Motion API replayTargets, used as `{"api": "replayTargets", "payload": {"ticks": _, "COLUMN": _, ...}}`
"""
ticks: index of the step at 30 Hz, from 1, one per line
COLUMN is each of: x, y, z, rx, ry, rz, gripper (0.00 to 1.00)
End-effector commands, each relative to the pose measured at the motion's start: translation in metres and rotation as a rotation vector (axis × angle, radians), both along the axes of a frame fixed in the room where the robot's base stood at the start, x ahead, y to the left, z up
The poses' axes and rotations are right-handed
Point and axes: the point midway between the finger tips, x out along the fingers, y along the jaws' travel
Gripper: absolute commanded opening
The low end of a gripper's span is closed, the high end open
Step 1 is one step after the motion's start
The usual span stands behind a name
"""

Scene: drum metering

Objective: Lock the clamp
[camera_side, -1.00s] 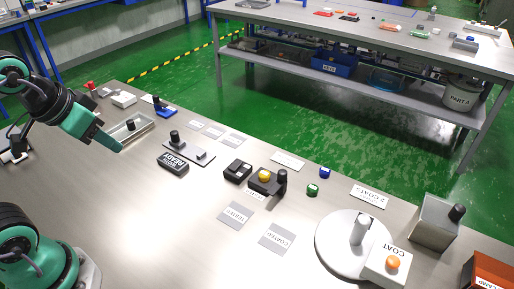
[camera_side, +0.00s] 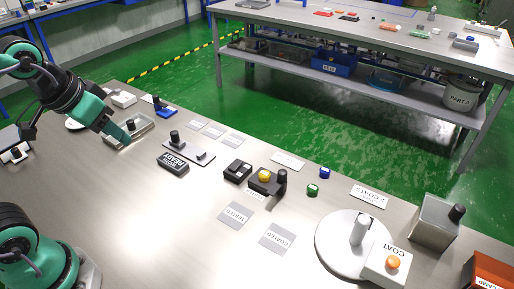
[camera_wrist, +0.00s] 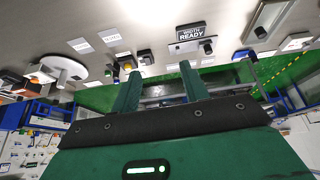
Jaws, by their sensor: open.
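A grey plate (camera_side: 203,155) carries a dark upright knob (camera_side: 175,137), behind the black READY box (camera_side: 173,163). The READY box also shows in the wrist view (camera_wrist: 190,33). My gripper (camera_side: 124,140) is at the near side of a shallow metal tray (camera_side: 146,131), overlapping its left end; contact is unclear. In the wrist view its fingers (camera_wrist: 158,88) are apart with nothing held between them.
A white turntable (camera_side: 331,259) with a post and the COAT box (camera_side: 383,271) stand at front right. A metal container (camera_side: 434,232) and an orange box (camera_side: 488,272) are at far right. Flat labels (camera_side: 236,214) lie mid-table. The front middle is bare.

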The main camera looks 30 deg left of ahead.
Motion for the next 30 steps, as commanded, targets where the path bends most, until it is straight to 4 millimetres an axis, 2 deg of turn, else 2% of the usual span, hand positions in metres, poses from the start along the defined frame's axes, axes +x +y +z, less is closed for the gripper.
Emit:
{"api": "replayTargets", "payload": {"ticks": 9, "x": 0.054, "y": -0.021, "z": 0.018, "rx": -0.039, "ry": 0.081, "rz": 0.028, "gripper": 0.45}}
{"api": "replayTargets", "payload": {"ticks": 15, "x": 0.091, "y": -0.04, "z": 0.022, "rx": -0.058, "ry": 0.135, "rz": 0.05, "gripper": 0.45}}
{"api": "replayTargets", "payload": {"ticks": 23, "x": 0.14, "y": -0.07, "z": 0.015, "rx": -0.074, "ry": 0.206, "rz": 0.082, "gripper": 0.45}}
{"api": "replayTargets", "payload": {"ticks": 30, "x": 0.183, "y": -0.102, "z": -0.002, "rx": -0.081, "ry": 0.27, "rz": 0.116, "gripper": 0.45}}
